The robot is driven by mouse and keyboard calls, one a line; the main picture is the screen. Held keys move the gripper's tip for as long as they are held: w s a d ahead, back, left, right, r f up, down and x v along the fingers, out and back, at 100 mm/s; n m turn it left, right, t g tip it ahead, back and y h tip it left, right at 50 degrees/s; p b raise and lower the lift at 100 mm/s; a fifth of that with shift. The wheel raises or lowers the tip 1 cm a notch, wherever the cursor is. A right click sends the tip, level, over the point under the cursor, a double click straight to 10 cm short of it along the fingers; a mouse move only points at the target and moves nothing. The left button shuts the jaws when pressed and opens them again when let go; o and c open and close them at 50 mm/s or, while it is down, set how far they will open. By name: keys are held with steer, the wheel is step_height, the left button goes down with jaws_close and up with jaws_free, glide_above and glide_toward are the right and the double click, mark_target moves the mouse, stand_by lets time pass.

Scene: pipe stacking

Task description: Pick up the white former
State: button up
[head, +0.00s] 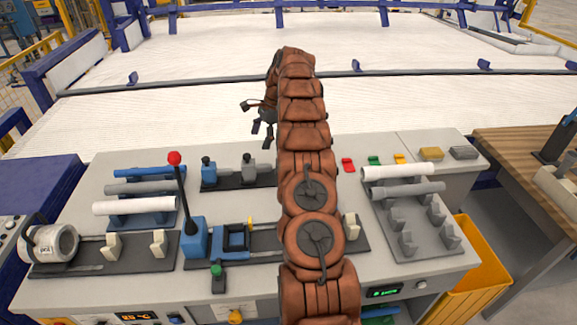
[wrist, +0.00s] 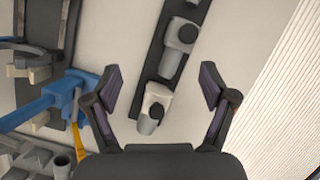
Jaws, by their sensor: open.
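The white former (wrist: 155,97) is a pale block with a dark round knob. It sits on a dark strip (wrist: 148,80) in the wrist view, between and slightly beyond my fingers. My gripper (wrist: 161,86) is open and empty, one finger on each side of the former, apart from it. A grey former (wrist: 180,36) stands further along the same strip. In the head view my gripper (head: 262,128) hangs over the back edge of the bench. The blue former (head: 208,169) and grey former show left of my arm, which appears to hide the white one.
A red-knobbed lever (head: 174,158) rises left of the strip. Pipes lie on a left rack (head: 158,219) and a right rack (head: 410,238). A blue fixture (head: 234,239) stands in front. A yellow bin (head: 480,255) is at the right.

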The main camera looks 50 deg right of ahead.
steer(key=s+d+f+m, duration=0.1)
steer(key=d+f, duration=0.1)
steer(key=d, duration=0.1)
steer(key=s+d+f+m, duration=0.1)
steer(key=s+d+f, duration=0.1)
steer(key=d+f, duration=0.1)
steer(key=s+d+f+m+p, duration=0.1)
steer(key=d+f+m, duration=0.1)
steer(key=d, duration=0.3)
steer(key=shift+s+f+t, duration=0.15)
steer(key=shift+f+t, duration=0.25)
steer(key=shift+f, duration=0.2)
steer(key=shift+s+d+f, duration=0.15)
steer(key=shift+d+f, duration=0.05)
steer(key=shift+f, duration=0.1)
steer(key=b+x, duration=0.2)
steer(key=b, duration=0.3)
steer(key=shift+a+f, duration=0.1)
steer(key=shift+f, duration=0.25)
steer(key=shift+a+f, duration=0.1)
steer(key=shift+a+f+b, duration=0.25)
steer(key=shift+f+b, duration=0.3)
steer(key=shift+b, duration=0.4)
steer(key=shift+p+x, duration=0.5)
steer(key=shift+x, duration=0.45)
steer(key=shift+a+f, duration=0.25)
steer(key=shift+f, duration=0.45)
